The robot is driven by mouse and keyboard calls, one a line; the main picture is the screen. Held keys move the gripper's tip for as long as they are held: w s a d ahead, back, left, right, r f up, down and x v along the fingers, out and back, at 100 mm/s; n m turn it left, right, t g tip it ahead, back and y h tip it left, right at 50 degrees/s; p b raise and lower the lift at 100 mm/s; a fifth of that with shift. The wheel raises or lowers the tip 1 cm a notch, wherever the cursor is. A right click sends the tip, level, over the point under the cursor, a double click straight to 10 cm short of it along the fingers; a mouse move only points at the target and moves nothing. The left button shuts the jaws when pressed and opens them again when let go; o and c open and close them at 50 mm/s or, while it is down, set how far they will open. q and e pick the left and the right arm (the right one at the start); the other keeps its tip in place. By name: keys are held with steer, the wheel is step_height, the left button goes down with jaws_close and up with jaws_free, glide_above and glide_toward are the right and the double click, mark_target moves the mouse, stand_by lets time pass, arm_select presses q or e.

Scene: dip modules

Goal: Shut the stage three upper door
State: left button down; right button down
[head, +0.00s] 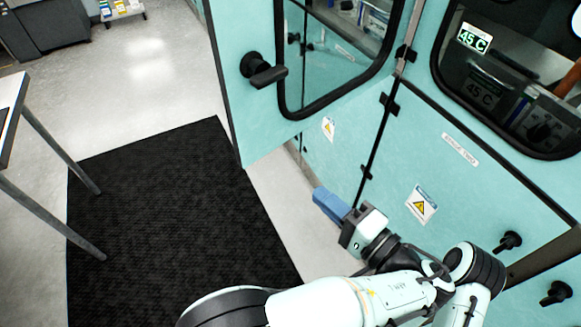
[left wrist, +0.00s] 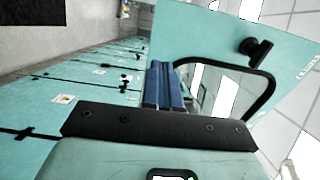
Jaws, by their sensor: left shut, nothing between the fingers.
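The upper door (head: 262,118) is a pale teal panel with a black-framed window and a black turn handle (head: 262,70). It stands open, swung out from the cabinet on black hinges. The door also shows in the left wrist view (left wrist: 215,28), with its handle (left wrist: 256,50) beyond my fingers. My left gripper (head: 328,203) has blue fingers, shut and empty. In the head view it appears below the door's lower edge, with no visible contact. Its fingers also show in the left wrist view (left wrist: 163,85). My right gripper is out of view.
The teal cabinet front (head: 400,150) has a second window with 45 C displays and black knobs (head: 508,241). A black mat (head: 165,210) lies on the pale floor at left. A table (head: 12,110) stands at the left edge. Floor between is clear.

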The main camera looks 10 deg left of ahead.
mark_target(267, 148)
arm_select(q)
steer(key=p+x, duration=0.1)
steer(key=x, duration=1.2)
steer(key=shift+w+a+p, duration=0.3)
steer(key=shift+w+a, duration=0.1)
steer(key=shift+w, duration=0.05)
